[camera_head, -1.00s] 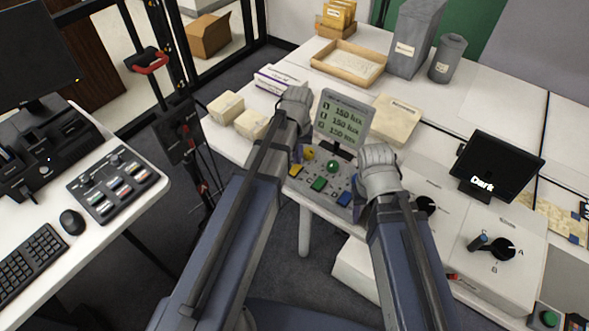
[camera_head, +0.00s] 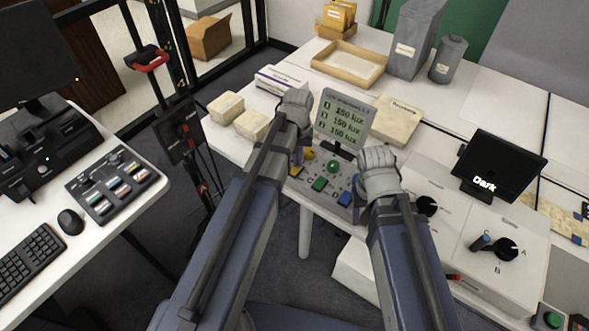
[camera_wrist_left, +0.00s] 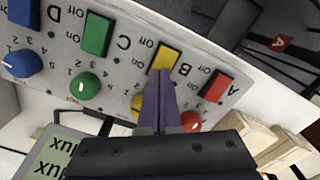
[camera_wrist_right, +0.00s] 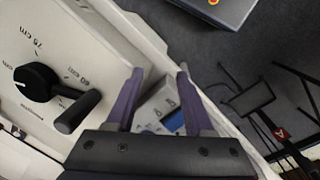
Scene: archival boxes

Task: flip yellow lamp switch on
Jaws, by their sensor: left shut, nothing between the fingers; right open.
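The grey panel (camera_head: 325,180) has yellow, green, blue and red switches with coloured knobs. The yellow switch (camera_wrist_left: 164,57), by the letter B, shows at the middle of the left wrist view. It is partly hidden in the head view (camera_head: 296,169). My left gripper (camera_wrist_left: 160,76) is shut and empty. Its fingertips overlap the yellow switch's lower edge in the left wrist view; I cannot tell whether they touch. My right gripper (camera_wrist_right: 158,72) is open and empty, over the panel's right end near the blue switch (camera_head: 345,198).
The red switch (camera_wrist_left: 215,87) and green switch (camera_wrist_left: 97,34) flank the yellow one. A white box with a black knob (camera_head: 427,205) stands right of the panel. Pale boxes (camera_head: 252,124) lie at left.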

